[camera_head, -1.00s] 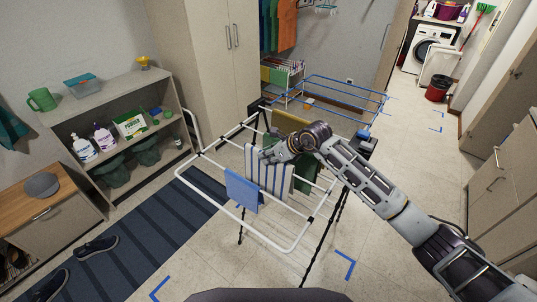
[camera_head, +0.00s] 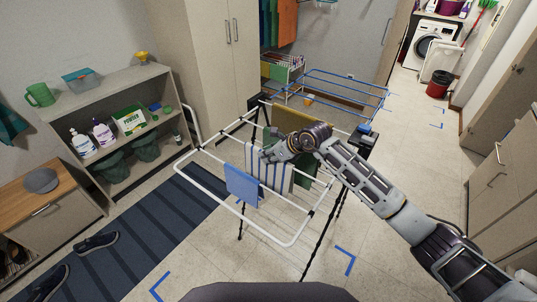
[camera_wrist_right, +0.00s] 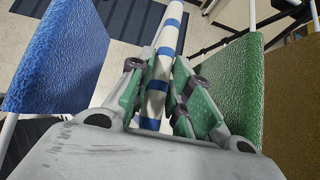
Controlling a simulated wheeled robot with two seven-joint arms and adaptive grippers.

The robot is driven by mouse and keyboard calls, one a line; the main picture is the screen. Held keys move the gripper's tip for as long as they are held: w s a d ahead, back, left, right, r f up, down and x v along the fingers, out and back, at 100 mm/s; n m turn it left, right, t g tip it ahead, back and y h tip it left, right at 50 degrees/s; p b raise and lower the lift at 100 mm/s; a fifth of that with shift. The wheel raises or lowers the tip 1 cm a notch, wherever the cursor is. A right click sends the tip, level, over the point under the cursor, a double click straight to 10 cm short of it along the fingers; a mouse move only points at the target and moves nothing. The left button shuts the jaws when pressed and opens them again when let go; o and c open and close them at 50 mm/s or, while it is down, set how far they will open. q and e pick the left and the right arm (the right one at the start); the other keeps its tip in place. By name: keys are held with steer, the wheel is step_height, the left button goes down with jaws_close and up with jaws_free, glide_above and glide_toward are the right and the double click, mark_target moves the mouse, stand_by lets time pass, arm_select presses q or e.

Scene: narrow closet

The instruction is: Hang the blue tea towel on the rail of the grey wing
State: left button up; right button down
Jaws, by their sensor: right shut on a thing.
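A plain blue cloth (camera_head: 242,186) hangs on the front part of the drying rack; it also shows at the left of the right wrist view (camera_wrist_right: 58,58). A white cloth with blue stripes (camera_head: 268,175) hangs beside it. My right gripper (camera_head: 268,157) is shut on the striped cloth, which shows between its fingers in the right wrist view (camera_wrist_right: 163,70). The rack's near wing (camera_head: 262,231) looks white to light grey. Its far wing (camera_head: 350,81) is blue and bare. The gripper hides the striped cloth's top edge. My left gripper is not in view.
A green cloth (camera_wrist_right: 235,90) and an olive cloth (camera_head: 290,118) hang on the rack just right of the gripper. A shelf unit (camera_head: 125,155) and dark striped mat (camera_head: 175,225) lie to the left. Floor is open right of the rack, toward the washing machine (camera_head: 432,45).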

steer(key=c, duration=1.2)
jaws_free()
steer(key=shift+c, duration=0.2)
steer(key=shift+v, duration=6)
steer(key=shift+f, duration=0.1)
